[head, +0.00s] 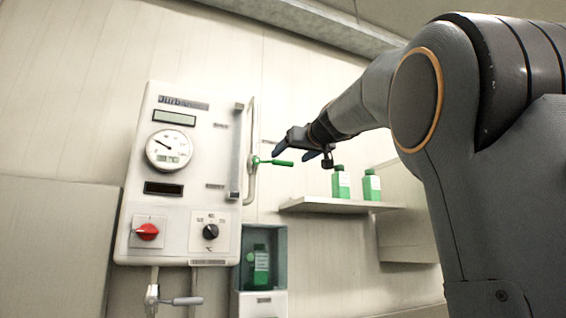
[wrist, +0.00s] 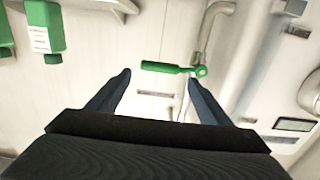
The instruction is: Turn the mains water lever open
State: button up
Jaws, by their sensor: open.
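A green lever (head: 275,162) sticks out to the right, about level, from a valve on the thin pipe at the panel's right side. In the wrist view the green lever (wrist: 162,67) also lies nearly level, its round hub at its right end by the pipe. My gripper (head: 291,153) is open beside the handle. In the wrist view the fingers of my gripper (wrist: 160,77) point toward the lever, one near each end, with nothing held between them. I cannot tell whether a finger touches the handle.
A white panel (head: 190,115) carries a gauge, a red switch (head: 147,231) and a black knob (head: 210,232). A grey-handled tap (head: 180,301) sits below. Right of the lever, a shelf (head: 310,205) holds two green bottles (head: 341,183). Another bottle stands in a lower niche (head: 261,265).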

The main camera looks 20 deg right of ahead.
aim_at(273, 162)
jog(key=shift+w+r+p, duration=0.15)
jog(key=shift+w+p, duration=2.05)
jog(key=shift+w, duration=1.65)
